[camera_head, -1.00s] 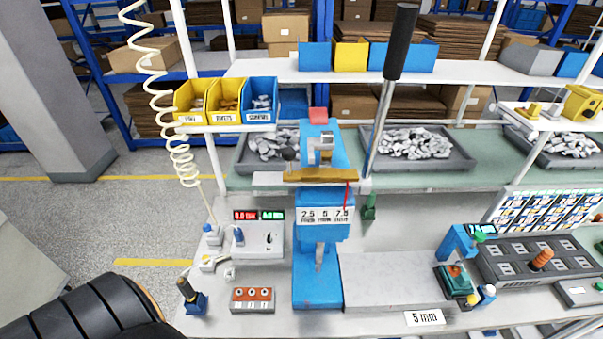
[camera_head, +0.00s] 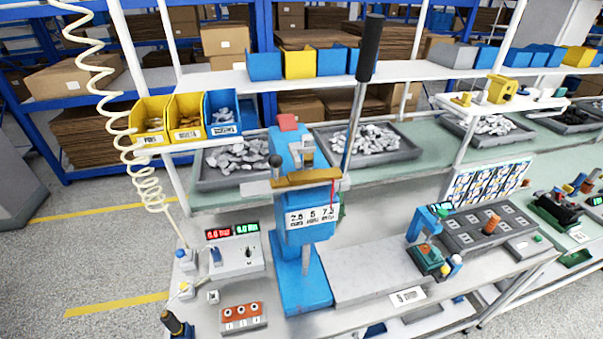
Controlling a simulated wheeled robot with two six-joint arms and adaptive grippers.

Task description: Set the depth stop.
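The blue press (camera_head: 297,256) stands on the grey bench. A white scale plate (camera_head: 310,217) on its front reads 2.5, 5 and 7.5. A thin red pointer (camera_head: 332,196) hangs beside the 7.5 end, below a brass-coloured bar (camera_head: 307,178). A dark knob (camera_head: 275,160) is at the left of the bar. A long lever with a black grip (camera_head: 370,48) rises behind the press to the right. A small white card (camera_head: 407,296) lies at the bench's front edge; its text is hard to read now. Neither of my grippers is in view.
A coiled cord (camera_head: 140,160) hangs at left.

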